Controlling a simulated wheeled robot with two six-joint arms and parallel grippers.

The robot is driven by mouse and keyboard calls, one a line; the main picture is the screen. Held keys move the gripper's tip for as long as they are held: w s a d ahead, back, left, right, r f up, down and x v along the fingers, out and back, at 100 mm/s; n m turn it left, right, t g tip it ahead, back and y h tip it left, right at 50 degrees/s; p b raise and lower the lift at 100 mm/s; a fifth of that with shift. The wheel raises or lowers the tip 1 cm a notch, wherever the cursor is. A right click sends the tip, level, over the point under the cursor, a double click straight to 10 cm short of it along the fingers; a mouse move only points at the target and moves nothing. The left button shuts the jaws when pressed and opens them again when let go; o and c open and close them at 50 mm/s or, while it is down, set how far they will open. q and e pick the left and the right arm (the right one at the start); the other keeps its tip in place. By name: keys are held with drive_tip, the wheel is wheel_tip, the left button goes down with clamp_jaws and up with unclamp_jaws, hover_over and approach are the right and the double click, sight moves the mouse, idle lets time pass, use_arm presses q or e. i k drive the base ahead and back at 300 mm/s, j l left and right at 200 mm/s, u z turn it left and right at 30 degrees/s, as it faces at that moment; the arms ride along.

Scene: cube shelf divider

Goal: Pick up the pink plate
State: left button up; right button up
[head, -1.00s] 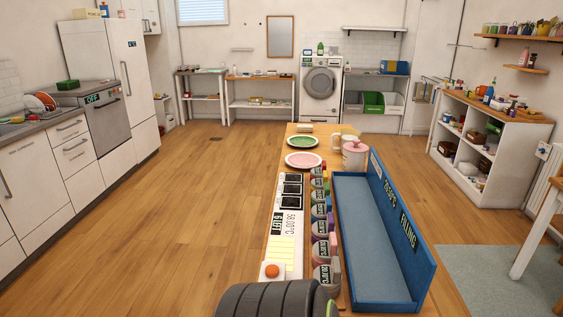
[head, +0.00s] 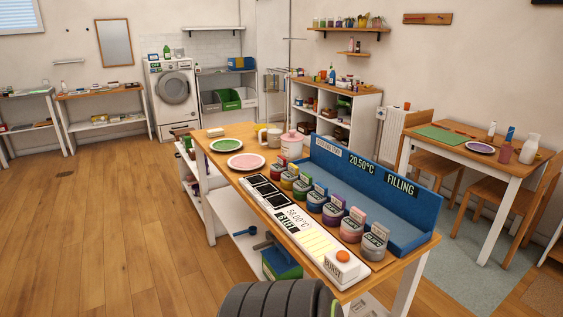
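The pink plate (head: 246,161) lies flat on the far left part of the wooden table (head: 216,179) in the head view. It has a pale rim and nothing rests on it. A green plate (head: 225,145) lies just behind it. Neither of my grippers shows in the head view, so I cannot see whether they hold anything.
A beige mug (head: 270,137) and a pink lidded pot (head: 292,145) stand right of the plates. Several jars (head: 333,210), a white panel (head: 293,220) and a blue tray (head: 400,228) fill the nearer table. Open floor (head: 120,230) lies to the left.

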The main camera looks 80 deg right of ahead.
sight(244, 161)
drive_tip(key=i+l+z, duration=0.25)
drive_tip(key=z, duration=0.15)
drive_tip(key=i+l+z, duration=0.1)
drive_tip(key=i+z, duration=0.75)
drive_tip(key=i+j+z, duration=0.15)
drive_tip(key=i+z, duration=0.55)
drive_tip(key=z, duration=0.15)
drive_tip(key=i+z, duration=0.4)
drive_tip(key=i+j+z, duration=0.2)
drive_tip(key=z, duration=0.25)
drive_tip(key=i+j+z, duration=0.25)
drive_tip(key=z, duration=0.15)
